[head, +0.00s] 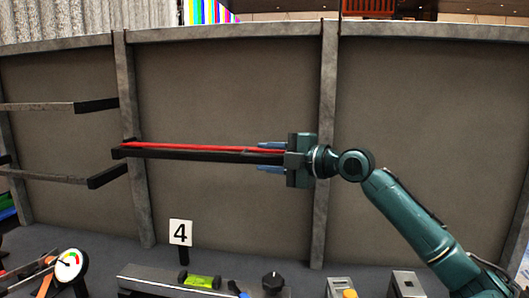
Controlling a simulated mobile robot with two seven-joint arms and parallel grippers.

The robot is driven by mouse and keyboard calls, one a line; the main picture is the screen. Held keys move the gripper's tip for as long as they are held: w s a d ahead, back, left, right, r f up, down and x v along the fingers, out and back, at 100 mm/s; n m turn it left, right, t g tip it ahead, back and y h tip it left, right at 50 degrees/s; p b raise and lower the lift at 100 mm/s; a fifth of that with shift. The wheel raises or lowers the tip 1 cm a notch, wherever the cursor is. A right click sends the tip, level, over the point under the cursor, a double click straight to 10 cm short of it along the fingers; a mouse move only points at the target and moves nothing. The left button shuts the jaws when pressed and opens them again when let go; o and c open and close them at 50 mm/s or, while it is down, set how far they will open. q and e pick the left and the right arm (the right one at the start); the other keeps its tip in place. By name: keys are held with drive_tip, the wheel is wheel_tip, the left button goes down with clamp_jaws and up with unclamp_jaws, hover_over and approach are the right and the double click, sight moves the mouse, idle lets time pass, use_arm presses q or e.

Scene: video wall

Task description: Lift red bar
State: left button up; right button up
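A long thin red bar (190,147) lies lengthwise along a black rail (200,156) in the middle of the head view. Its right end runs in toward my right gripper (259,157). The gripper's two blue fingers are spread apart, one along the upper side and one below the bar and rail. A gap shows between the lower finger and the rail. The gripper body hides the bar's right end. My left gripper is not in view.
A grey panelled wall (420,130) with upright posts stands behind. Black-tipped rails (97,104) jut in at the left. Below are a number 4 sign (180,232), a round gauge (69,264), a green level (200,281) and a black knob (273,281).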

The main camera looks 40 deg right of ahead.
drive_tip(key=shift+w+a, duration=0.2)
drive_tip(key=shift+w, duration=0.4)
clamp_jaws()
idle(0.3)
